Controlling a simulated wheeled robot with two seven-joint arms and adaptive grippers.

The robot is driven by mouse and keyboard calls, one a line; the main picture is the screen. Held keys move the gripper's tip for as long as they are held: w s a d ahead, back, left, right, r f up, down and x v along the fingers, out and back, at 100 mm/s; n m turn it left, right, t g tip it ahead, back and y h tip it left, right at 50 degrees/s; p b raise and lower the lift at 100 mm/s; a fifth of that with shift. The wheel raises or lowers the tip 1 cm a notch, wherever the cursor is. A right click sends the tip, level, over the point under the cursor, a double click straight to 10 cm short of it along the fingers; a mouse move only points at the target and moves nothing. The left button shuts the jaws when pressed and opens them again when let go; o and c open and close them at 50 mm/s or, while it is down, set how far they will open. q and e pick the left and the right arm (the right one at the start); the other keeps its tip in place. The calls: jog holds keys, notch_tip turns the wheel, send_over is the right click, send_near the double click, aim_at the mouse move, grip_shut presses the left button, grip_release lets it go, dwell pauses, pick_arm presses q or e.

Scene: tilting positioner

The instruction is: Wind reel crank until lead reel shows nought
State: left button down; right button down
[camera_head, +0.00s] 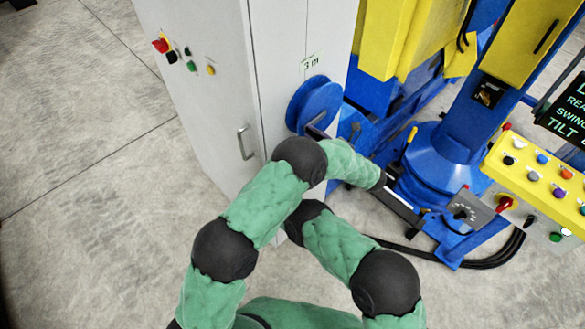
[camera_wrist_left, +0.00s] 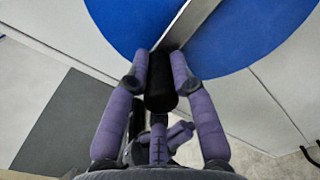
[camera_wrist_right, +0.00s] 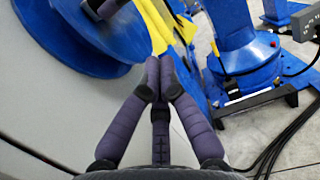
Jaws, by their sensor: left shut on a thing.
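The blue lead reel (camera_head: 313,103) is mounted on the side of the grey cabinet. Its grey crank arm (camera_wrist_left: 190,22) crosses the blue disc in the left wrist view. My left gripper (camera_wrist_left: 160,76) is shut around the black crank handle (camera_wrist_left: 160,95), with one finger on each side. In the head view this grip is partly hidden by my arm. A small pale label (camera_head: 309,64) above the reel seems to read "3 m". My right gripper (camera_wrist_right: 158,75) looks shut and empty, to the right of the reel, pointing towards the blue positioner base.
The blue positioner base (camera_head: 435,155) stands to the right, with yellow parts above it. A yellow button panel (camera_head: 540,190) and a dark display (camera_head: 572,112), cut off by the frame, are at the far right. Black cables (camera_head: 490,262) lie on the floor. Floor at left is clear.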

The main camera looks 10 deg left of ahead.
jog(key=w+d+r, duration=0.2)
jog(key=w+r, duration=0.1)
jog(key=r, duration=0.1)
jog(key=shift+d+r, duration=0.25)
jog(key=shift+r, duration=0.05)
jog(key=shift+r, duration=0.1)
